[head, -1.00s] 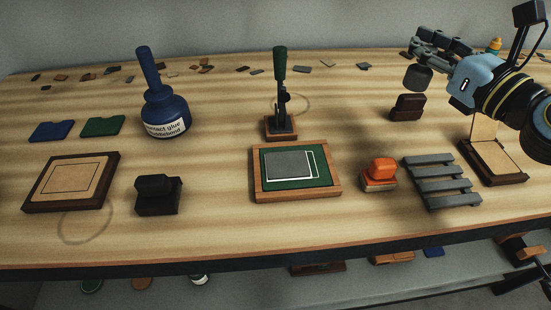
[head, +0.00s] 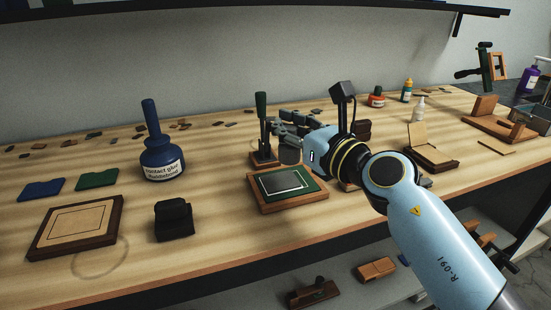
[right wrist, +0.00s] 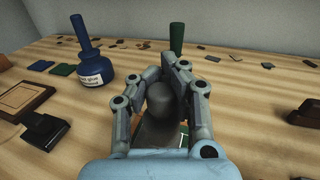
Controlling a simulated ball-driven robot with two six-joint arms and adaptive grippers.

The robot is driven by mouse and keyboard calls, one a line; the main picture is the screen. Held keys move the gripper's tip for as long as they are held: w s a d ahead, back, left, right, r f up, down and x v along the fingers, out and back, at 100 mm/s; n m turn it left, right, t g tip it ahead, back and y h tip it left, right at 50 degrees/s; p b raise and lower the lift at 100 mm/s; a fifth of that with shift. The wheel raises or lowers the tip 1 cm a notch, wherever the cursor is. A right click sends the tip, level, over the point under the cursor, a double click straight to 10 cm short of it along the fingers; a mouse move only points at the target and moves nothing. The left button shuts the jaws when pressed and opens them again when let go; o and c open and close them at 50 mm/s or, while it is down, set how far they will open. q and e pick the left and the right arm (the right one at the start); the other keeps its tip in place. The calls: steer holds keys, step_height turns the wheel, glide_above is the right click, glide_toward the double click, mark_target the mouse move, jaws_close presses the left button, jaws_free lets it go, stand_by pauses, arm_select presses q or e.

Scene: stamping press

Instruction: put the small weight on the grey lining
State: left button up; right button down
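The small weight is a dark grey cylinder (head: 289,154), held at the fingers of my right gripper (head: 290,128). In the right wrist view the weight (right wrist: 160,98) sits between the two fingers of the gripper (right wrist: 160,80). The grey lining (head: 281,181) lies flat on a green piece (head: 312,188) in a wooden frame (head: 262,206). The weight hangs above the far edge of that frame, apart from the lining. In the right wrist view the gripper hides most of the frame. My left gripper is not in view.
A green-handled tool (head: 262,120) stands close behind the gripper. A blue glue bottle (head: 162,160) and a black block (head: 174,220) stand to the left. A wooden board (head: 50,240) lies further left. My right arm hides items to the right.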

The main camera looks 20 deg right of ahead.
steer(key=f, duration=0.1)
steer(key=a+f+b, duration=0.1)
steer(key=f, duration=0.1)
steer(key=w+f+b, duration=0.1)
steer(key=shift+a+f, duration=0.2)
steer(key=shift+f, duration=0.15)
steer(key=shift+f+b, duration=0.2)
steer(key=shift+b, duration=0.15)
steer(key=shift+r, duration=0.1)
steer(key=c, duration=2)
jaws_free()
steer(key=shift+f, duration=0.25)
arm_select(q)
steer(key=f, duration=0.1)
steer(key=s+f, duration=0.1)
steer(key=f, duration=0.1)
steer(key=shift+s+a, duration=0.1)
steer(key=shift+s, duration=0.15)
arm_select(e)
steer(key=o, duration=0.6)
steer(key=shift+o, duration=0.2)
steer(key=shift+r, duration=0.1)
